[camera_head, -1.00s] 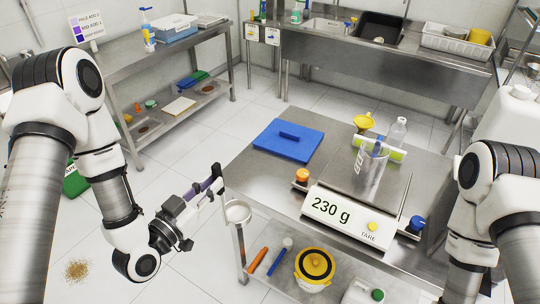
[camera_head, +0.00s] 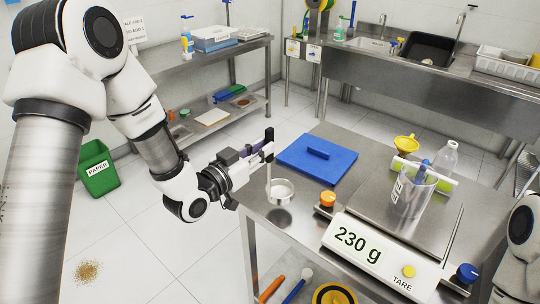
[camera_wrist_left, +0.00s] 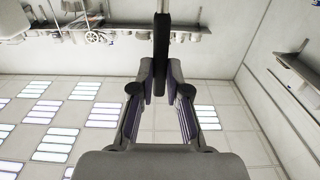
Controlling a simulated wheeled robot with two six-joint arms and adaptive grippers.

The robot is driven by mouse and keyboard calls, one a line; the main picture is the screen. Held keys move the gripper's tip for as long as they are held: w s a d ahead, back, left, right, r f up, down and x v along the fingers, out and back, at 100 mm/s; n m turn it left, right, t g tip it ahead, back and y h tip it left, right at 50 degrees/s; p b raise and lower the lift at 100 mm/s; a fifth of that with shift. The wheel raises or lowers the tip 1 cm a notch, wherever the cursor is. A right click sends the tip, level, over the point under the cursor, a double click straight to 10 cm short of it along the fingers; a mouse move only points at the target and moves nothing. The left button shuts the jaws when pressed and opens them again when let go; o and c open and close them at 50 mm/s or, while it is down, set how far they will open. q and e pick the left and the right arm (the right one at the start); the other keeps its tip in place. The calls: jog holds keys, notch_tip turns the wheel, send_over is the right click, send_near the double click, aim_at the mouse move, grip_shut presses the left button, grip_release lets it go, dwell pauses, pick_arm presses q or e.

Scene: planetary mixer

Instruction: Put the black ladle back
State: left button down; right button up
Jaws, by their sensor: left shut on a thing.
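The black ladle has a black grip (camera_head: 268,136) and a round metal cup (camera_head: 280,191) at the lower end of a thin stem. My left gripper (camera_head: 262,153) is shut on the grip, and the ladle hangs about upright below it. The cup appears over the near left corner of the steel table (camera_head: 295,222); I cannot tell how high above it. In the left wrist view the black grip (camera_wrist_left: 161,45) stands between the two fingers (camera_wrist_left: 160,88). My right gripper is not in view.
A blue board with a handle (camera_head: 318,159) lies behind the ladle. A scale reading 230 g (camera_head: 362,240) stands to the right, with a clear beaker (camera_head: 408,200) on it. A yellow funnel (camera_head: 406,142) and a bottle (camera_head: 446,158) are behind. A green paper bin (camera_head: 98,170) stands left.

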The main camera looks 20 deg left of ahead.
pick_arm(q)
jog(key=w, duration=0.5)
jog(key=shift+w+a+f, duration=0.1)
jog(key=shift+w+f, duration=0.05)
jog(key=shift+w, duration=0.15)
notch_tip(320, 180, down, 4)
jog(key=shift+r+b, duration=0.2)
jog(key=shift+b, duration=0.65)
jog(key=shift+s+f, duration=0.1)
jog(key=shift+f, duration=0.1)
jog(key=c, duration=1.2)
grip_release()
jog(key=shift+r, duration=0.1)
jog(key=shift+o, duration=0.2)
